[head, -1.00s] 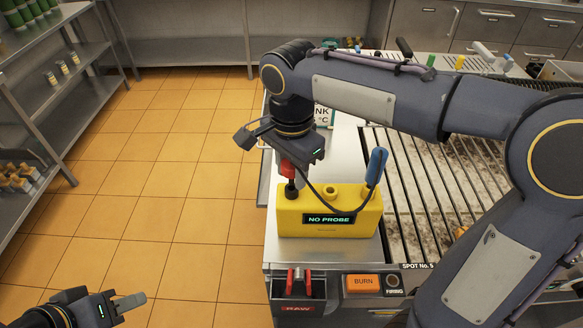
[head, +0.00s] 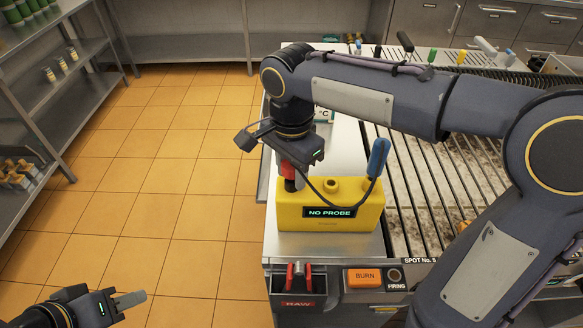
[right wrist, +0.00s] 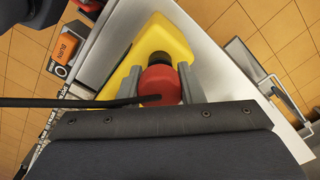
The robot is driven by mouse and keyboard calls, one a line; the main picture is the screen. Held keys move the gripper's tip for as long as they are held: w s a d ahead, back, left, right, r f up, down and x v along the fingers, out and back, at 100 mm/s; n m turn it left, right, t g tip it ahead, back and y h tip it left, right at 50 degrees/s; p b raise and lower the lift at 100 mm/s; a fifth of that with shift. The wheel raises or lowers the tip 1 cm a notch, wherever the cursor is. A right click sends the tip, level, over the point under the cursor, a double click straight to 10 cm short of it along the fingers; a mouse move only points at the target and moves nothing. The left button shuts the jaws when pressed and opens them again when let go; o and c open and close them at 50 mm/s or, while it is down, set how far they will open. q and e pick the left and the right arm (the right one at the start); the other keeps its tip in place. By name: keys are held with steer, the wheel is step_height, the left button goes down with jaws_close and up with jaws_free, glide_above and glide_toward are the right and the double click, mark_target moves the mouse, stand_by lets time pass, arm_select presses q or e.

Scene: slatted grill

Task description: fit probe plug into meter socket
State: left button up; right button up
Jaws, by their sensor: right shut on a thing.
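The yellow meter (head: 352,215) stands on the metal counter; its display reads "NO PROBE". My right gripper (head: 289,168) is shut on the red probe plug (head: 287,173), above the meter's left end. The plug's dark lower part meets the top at the left socket, which it hides; how deep it sits I cannot tell. A second, raised round socket (head: 331,184) is uncovered. A black cable runs from the plug to the blue-handled probe (head: 377,158) at the meter's right end. In the right wrist view, the red plug (right wrist: 160,82) is between both fingers, over the yellow meter (right wrist: 170,35). My left gripper (head: 130,301) is at the lower left, away from everything.
The slatted grill (head: 440,185) lies right of the meter. The RAW holder (head: 298,285) with red tongs and the orange BURN button (head: 364,278) are on the counter front. Shelves (head: 40,105) stand at the left. The tiled floor between is clear.

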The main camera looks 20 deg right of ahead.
steer(key=shift+f, duration=0.4)
steer(key=o, duration=1.1)
step_height(320, 180, up, 8)
steer(key=shift+f, duration=0.1)
steer(key=shift+d, duration=0.1)
steer(key=s+d+f+n+t+y, duration=0.1)
steer(key=s+d+f+n+t, duration=0.1)
steer(key=s+d+f+n, duration=0.1)
steer(key=s+d+f+n+t+y, duration=0.1)
steer(key=s+d+f+n, duration=0.2)
steer(key=s, duration=0.4)
steer(key=s+d+f+n+t+y, duration=0.1)
steer(key=s+d+f+n+t, duration=0.1)
steer(key=s+f, duration=0.4)
steer(key=shift+s+d+n+t+y, duration=0.1)
steer(key=shift+d+n+t+y, duration=0.3)
steer(key=shift+n, duration=0.9)
